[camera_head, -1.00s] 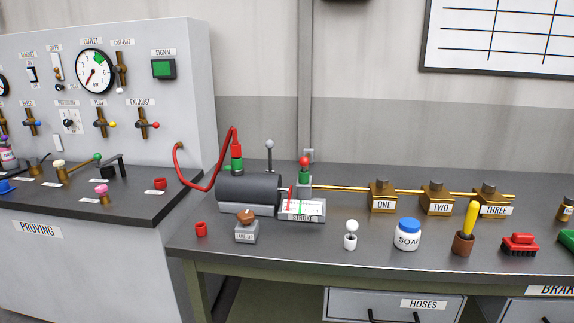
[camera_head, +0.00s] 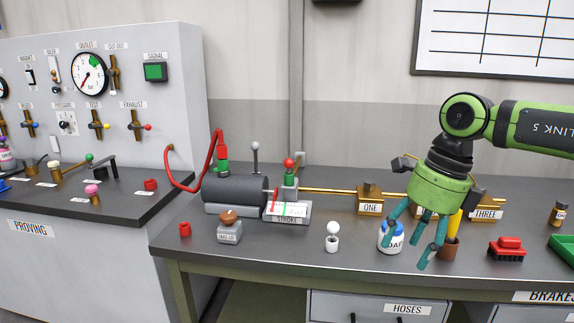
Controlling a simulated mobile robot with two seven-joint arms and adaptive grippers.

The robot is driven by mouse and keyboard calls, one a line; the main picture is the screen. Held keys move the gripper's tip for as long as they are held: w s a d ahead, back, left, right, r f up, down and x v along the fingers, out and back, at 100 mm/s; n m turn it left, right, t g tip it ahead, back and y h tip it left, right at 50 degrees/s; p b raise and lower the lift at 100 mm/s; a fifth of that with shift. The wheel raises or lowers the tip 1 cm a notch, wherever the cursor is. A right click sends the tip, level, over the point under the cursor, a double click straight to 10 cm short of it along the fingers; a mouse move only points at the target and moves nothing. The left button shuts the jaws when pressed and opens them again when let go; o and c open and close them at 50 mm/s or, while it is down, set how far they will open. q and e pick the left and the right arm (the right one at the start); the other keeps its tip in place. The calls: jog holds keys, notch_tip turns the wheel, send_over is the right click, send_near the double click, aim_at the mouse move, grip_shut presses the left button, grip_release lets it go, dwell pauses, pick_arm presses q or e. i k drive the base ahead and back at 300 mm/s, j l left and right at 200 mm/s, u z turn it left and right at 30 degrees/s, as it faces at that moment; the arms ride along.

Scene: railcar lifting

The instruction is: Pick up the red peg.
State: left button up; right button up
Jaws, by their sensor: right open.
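A small red cylindrical piece (camera_head: 185,229), which may be the red peg, stands on the dark bench top near its left end. A similar red piece (camera_head: 150,184) sits on the proving bench further left; I cannot tell for sure which is the peg. My right gripper (camera_head: 412,252) is open, with teal fingers pointing down and apart, in front of the soap jar (camera_head: 384,242) and the brown cup with a yellow handle (camera_head: 449,248). It is far to the right of both red pieces and partly hides the jar and cup. My left gripper is not in view.
A black cylinder (camera_head: 235,189) with a red hose, a take-up block (camera_head: 229,232) and a white ball on a stand (camera_head: 332,238) lie between the gripper and the red pieces.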

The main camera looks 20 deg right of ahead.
aim_at(288, 163)
jog(key=i, duration=1.85)
